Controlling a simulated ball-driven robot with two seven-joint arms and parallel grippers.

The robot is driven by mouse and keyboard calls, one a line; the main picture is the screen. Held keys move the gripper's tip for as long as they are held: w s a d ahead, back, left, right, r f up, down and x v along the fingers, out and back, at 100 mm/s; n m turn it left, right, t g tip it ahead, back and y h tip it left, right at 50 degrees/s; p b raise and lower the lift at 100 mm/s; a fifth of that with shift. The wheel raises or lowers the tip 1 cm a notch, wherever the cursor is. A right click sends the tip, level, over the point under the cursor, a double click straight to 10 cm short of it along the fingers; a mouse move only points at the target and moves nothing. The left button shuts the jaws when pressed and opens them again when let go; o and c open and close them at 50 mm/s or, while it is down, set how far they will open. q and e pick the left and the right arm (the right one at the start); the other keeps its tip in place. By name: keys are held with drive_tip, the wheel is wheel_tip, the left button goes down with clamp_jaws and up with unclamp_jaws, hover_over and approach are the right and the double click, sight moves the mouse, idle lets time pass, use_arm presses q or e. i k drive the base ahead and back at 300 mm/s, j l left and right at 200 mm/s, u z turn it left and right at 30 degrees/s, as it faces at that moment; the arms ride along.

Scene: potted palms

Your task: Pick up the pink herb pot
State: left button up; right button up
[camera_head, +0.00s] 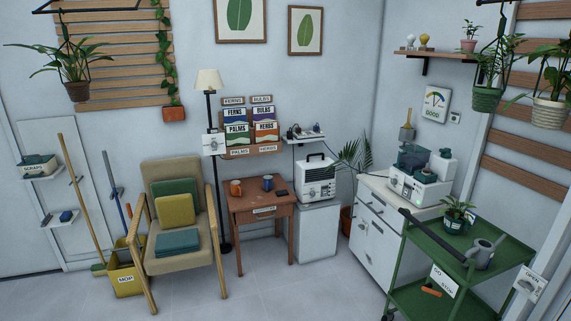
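A small pink pot (468,45) with a green leafy plant stands upright on the wooden wall shelf (440,57) at the upper right. Neither of my grippers shows in the head view, and nothing is seen touching the pot.
Below are a white cabinet (378,235) and a green cart (415,292). The floor (255,300) in front is clear.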

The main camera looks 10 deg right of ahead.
sight(468, 44)
drive_tip(key=i+l+z, duration=0.1)
drive_tip(key=i+z, duration=0.7)
drive_tip(key=i+j+z, duration=0.2)
drive_tip(key=i+z, duration=0.2)
drive_tip(key=i+j+z, duration=0.4)
drive_tip(key=i+l, duration=0.1)
